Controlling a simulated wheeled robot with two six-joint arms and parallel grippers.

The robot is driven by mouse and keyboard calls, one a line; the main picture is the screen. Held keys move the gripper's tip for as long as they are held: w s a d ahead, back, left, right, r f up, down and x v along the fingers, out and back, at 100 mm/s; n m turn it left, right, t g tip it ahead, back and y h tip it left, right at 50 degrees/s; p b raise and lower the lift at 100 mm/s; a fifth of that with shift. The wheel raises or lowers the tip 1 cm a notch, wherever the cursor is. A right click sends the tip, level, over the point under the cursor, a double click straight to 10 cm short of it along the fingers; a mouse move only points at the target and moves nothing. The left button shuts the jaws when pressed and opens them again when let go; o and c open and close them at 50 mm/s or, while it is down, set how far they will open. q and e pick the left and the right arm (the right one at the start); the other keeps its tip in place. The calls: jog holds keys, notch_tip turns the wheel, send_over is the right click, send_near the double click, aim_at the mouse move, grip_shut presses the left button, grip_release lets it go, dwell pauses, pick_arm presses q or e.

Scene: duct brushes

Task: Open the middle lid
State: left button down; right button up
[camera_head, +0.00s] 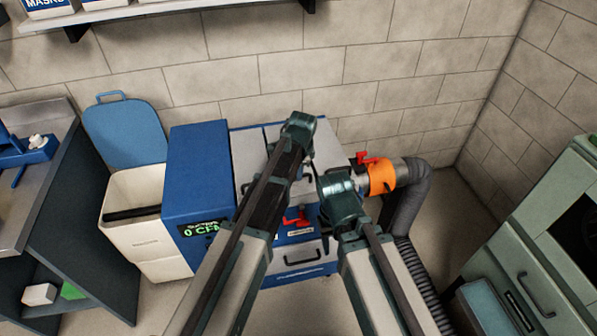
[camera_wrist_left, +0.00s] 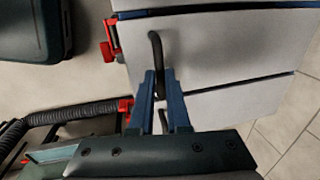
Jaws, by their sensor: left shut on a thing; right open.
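The blue cabinet (camera_head: 196,185) stands against the wall, with pale lids (camera_head: 247,150) side by side on its top. In the left wrist view a pale lid (camera_wrist_left: 225,50) fills the upper middle, with a dark bar handle (camera_wrist_left: 156,48) near its edge. My left gripper (camera_wrist_left: 162,88) is shut on this handle; in the head view it is over the cabinet top (camera_head: 303,145) and hides the handle. The lid looks flat, with a dark seam beside it. My right gripper (camera_head: 352,180) is open near the cabinet's right side, next to an orange collar (camera_head: 382,177).
A red latch (camera_head: 296,217) and a drawer (camera_head: 300,258) are on the cabinet front. A ribbed grey duct (camera_head: 412,195) runs down on the right. An open cream bin (camera_head: 140,222) with a blue lid stands left. A green cabinet (camera_head: 525,262) is at the right.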

dwell(0.8)
pick_arm(q)
jog(key=w+a+r+p, duration=0.2)
jog(key=w+r+p, duration=0.4)
jog(key=r+p, duration=0.3)
jog(key=w+a+r+g+p, duration=0.1)
jog(key=w+a+r+p, duration=0.1)
jog(key=w+r+p, duration=0.5)
jog(key=shift+a+r+p, duration=0.15)
jog(key=shift+r+p, duration=0.75)
